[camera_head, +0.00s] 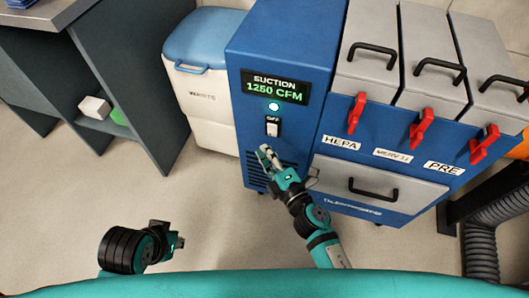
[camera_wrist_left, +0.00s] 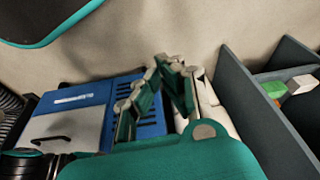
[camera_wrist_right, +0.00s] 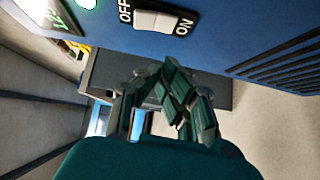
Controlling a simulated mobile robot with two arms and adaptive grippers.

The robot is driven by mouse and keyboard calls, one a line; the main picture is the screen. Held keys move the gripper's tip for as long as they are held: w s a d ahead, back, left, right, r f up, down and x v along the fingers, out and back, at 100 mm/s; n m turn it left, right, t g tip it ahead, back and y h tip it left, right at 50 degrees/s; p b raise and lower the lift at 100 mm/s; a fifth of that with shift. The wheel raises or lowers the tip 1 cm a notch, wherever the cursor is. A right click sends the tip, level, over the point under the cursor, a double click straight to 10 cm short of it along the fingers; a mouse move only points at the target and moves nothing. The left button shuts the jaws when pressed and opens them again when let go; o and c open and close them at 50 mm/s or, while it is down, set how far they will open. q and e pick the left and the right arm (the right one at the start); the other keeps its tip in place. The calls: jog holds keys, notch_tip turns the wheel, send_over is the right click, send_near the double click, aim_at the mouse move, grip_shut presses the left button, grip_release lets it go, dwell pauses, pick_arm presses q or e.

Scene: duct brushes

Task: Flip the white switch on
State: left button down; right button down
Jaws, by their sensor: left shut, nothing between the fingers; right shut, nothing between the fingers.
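The white switch (camera_head: 272,129) sits on the front of the blue suction cabinet (camera_head: 290,35), below a lit display (camera_head: 275,88) reading "SUCTION 1250 CFM" and a glowing pale round light (camera_head: 273,106). In the right wrist view the switch (camera_wrist_right: 160,22) lies between the words OFF and ON. I cannot tell which way its rocker is tilted. My right gripper (camera_head: 264,153) is shut and empty just below the switch; its fingers (camera_wrist_right: 168,78) appear apart from it. My left gripper (camera_head: 178,241) is shut and empty, low over the floor, away from the cabinet.
A white bin with a blue lid (camera_head: 197,45) stands left of the cabinet. A grey shelf unit (camera_head: 120,60) is further left. Red latches (camera_head: 357,112) and a drawer handle (camera_head: 372,189) stick out at the right. A ribbed hose (camera_head: 482,250) lies at lower right.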

pick_arm(q)
jog(key=shift+w+d+f+t+b, duration=0.2)
jog(key=shift+w+t+b, duration=0.1)
jog(key=shift+w+b, duration=0.2)
pick_arm(e)
jog(key=v, duration=1)
jog(key=shift+f, duration=0.65)
